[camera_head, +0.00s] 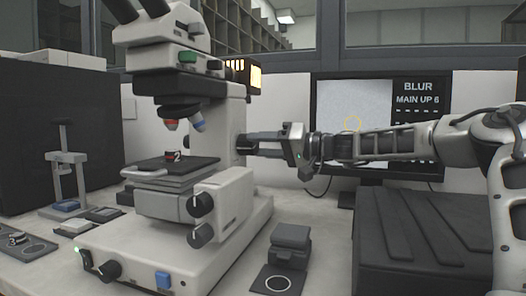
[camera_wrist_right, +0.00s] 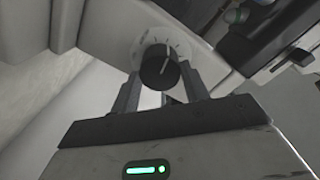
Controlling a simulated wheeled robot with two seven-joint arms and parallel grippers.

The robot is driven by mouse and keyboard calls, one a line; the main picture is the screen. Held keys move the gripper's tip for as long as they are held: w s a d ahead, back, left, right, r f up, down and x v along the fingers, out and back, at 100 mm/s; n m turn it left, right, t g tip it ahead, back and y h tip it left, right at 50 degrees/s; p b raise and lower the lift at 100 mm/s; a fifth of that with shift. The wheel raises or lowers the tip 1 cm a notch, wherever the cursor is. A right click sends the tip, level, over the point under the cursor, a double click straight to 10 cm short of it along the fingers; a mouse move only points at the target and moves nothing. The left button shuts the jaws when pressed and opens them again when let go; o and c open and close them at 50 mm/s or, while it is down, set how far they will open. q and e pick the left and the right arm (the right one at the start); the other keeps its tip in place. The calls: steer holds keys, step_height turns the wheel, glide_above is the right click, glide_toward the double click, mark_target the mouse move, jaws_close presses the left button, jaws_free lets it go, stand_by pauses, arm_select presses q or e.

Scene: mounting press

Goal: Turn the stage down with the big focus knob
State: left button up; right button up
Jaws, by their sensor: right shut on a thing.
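A white microscope (camera_head: 225,175) stands on the bench. Its dark stage (camera_head: 190,163) carries a small dark sample with a red and white marking (camera_head: 172,156), below the objectives (camera_head: 190,118). My right gripper (camera_head: 246,146) reaches in from the right, its fingers level against the side of the microscope's column. In the right wrist view the gripper's fingers (camera_wrist_right: 160,86) close around a round dark focus knob (camera_wrist_right: 159,68) with a white pointer line and a pale scale ring behind it. In the head view the fingers hide most of this knob. My left gripper is out of view.
Two smaller dark knobs (camera_head: 201,218) are on the microscope's near side. A dark grey block (camera_head: 290,243) stands at front, a ribbed dark box (camera_head: 415,235) at right, a small press (camera_head: 66,175) at left.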

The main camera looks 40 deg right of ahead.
steer(key=shift+n, duration=0.4)
steer(key=shift+r, duration=0.1)
steer(key=o, duration=1)
steer(key=v, duration=1.6)
